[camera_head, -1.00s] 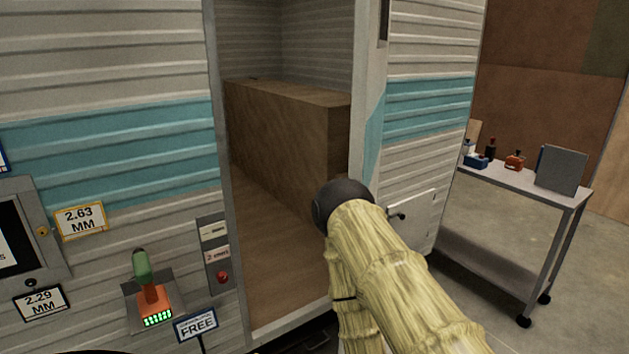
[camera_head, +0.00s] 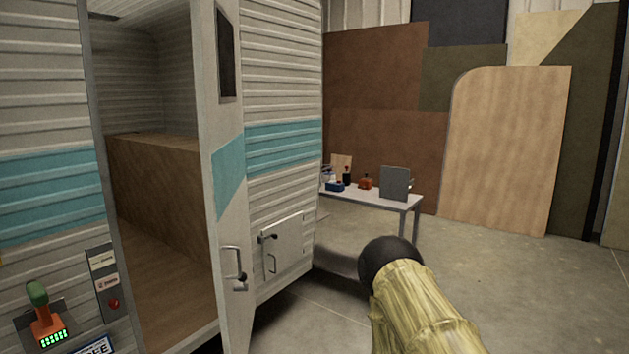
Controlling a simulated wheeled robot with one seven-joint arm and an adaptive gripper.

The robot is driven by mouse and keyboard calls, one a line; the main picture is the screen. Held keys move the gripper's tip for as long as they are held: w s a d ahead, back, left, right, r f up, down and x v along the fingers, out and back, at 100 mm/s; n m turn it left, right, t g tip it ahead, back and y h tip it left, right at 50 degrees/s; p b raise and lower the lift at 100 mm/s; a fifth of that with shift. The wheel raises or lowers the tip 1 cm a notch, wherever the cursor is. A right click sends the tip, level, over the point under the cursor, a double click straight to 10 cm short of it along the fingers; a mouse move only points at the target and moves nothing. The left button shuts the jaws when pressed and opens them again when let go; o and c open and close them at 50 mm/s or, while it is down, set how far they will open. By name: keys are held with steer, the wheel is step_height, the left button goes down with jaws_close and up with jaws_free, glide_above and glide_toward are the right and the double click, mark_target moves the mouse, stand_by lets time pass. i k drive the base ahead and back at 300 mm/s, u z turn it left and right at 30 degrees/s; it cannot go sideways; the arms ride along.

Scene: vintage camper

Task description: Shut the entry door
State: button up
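The entry door (camera_head: 225,180) of the camper stands open at the right of the doorway. I see it at a steep angle, with a dark window near its top and a teal band across its middle. Its metal handle (camera_head: 232,264) is low on the panel. The doorway is open and shows the wooden interior. My arm reaches up from the lower right and shows a dark rounded end, to the right of the door and apart from it in the picture. No gripper fingers are visible.
A small hatch (camera_head: 288,246) with a handle is on the camper wall right of the door. A metal cart (camera_head: 410,200) with bottles and a grey panel stands behind. A control panel (camera_head: 107,285) is left of the doorway. Open floor lies at right.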

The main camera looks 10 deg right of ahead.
mark_target(215, 33)
steer(key=z, duration=1.15)
steer(key=i, duration=0.7)
steer(key=u, duration=0.75)
steer(key=i, duration=0.7)
steer(key=z, duration=0.35)
steer(key=k, duration=1.05)
steer(key=u, duration=0.95)
steer(key=i, duration=0.5)
steer(key=u, duration=0.05)
